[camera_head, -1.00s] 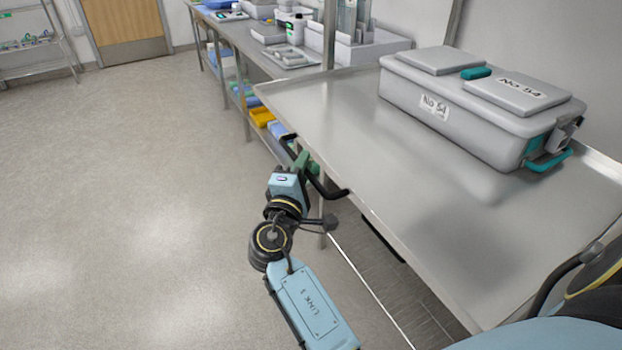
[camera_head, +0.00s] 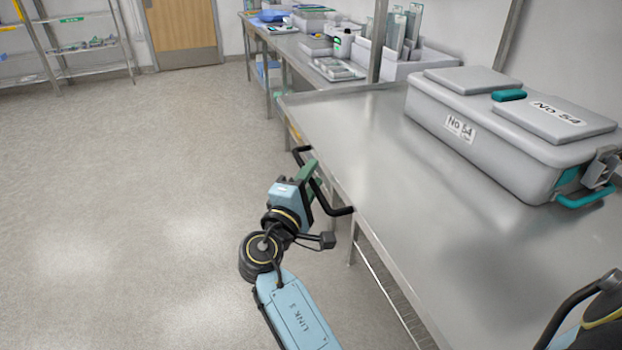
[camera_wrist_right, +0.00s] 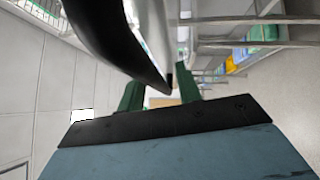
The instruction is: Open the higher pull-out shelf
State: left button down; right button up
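The metal table-like shelf (camera_head: 390,150) has a black bar handle (camera_head: 340,211) at its left edge. In the head view my right gripper (camera_head: 310,172), with green fingers, is at this handle and overlaps its middle part. In the right wrist view the two green fingers of my right gripper (camera_wrist_right: 159,98) stand apart with a gap between them. The black handle (camera_wrist_right: 115,40) curves from the top left down to near that gap. I cannot tell whether a finger touches it. My left gripper is not in view.
A grey lidded case (camera_head: 500,120) marked No 54 stands on the metal surface. A wire rack (camera_head: 385,290) shows below its edge. A longer bench (camera_head: 290,55) with trays and boxes stands behind. Open floor (camera_head: 130,190) lies to the left.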

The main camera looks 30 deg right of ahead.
jog(key=shift+a, duration=0.1)
jog(key=v, duration=0.7)
jog(key=shift+s, duration=0.15)
